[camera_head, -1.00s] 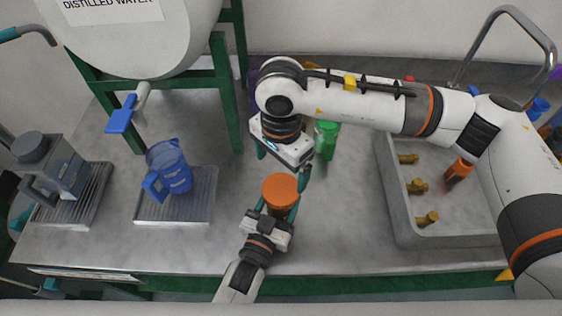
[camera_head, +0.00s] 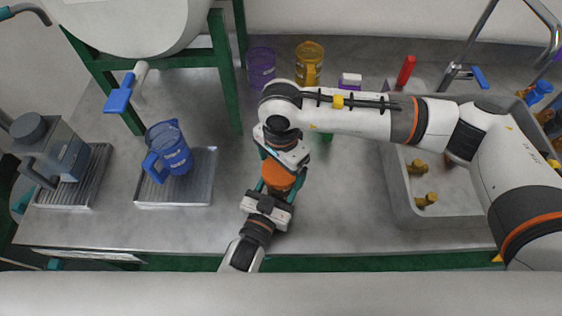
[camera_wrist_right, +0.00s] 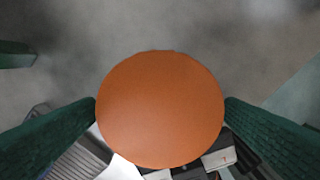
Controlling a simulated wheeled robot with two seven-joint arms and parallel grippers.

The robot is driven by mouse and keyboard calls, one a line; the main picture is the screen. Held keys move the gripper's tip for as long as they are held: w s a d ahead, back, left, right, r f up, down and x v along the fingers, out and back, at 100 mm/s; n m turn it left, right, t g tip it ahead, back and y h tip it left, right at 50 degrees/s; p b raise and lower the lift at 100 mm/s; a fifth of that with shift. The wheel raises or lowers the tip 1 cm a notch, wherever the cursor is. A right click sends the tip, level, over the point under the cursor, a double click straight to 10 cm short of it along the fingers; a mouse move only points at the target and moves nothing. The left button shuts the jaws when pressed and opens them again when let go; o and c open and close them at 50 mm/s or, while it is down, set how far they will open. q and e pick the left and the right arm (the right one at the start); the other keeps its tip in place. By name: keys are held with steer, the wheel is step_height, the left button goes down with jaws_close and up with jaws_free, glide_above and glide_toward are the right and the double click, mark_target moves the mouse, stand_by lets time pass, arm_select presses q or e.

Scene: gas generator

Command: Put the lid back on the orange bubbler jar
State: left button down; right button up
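The orange lid (camera_head: 278,176) shows as a round disc on top of the bubbler jar, whose body is mostly hidden by the lid and grippers. My left gripper (camera_head: 271,193) comes in from below, its green fingers around the jar just under the lid. My right gripper (camera_head: 281,166) is directly above, its fingers down at the lid. In the right wrist view the lid (camera_wrist_right: 160,110) fills the middle between the two green fingers, which meet its left and right edges. Whether they press on it I cannot tell. How tightly the lid sits on the jar is hidden.
A blue jug (camera_head: 168,152) stands on a metal tray (camera_head: 205,180) at the left. Purple (camera_head: 260,67) and yellow (camera_head: 309,63) jugs stand at the back. A sink (camera_head: 400,205) with brass fittings lies right.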

steer(key=c, duration=0.9)
steer(key=shift+m, duration=0.8)
steer(key=o, duration=1.1)
steer(key=shift+r, duration=2.3)
steer(key=shift+c, duration=0.3)
steer(key=shift+r+n, duration=0.8)
steer(key=shift+r, duration=0.95)
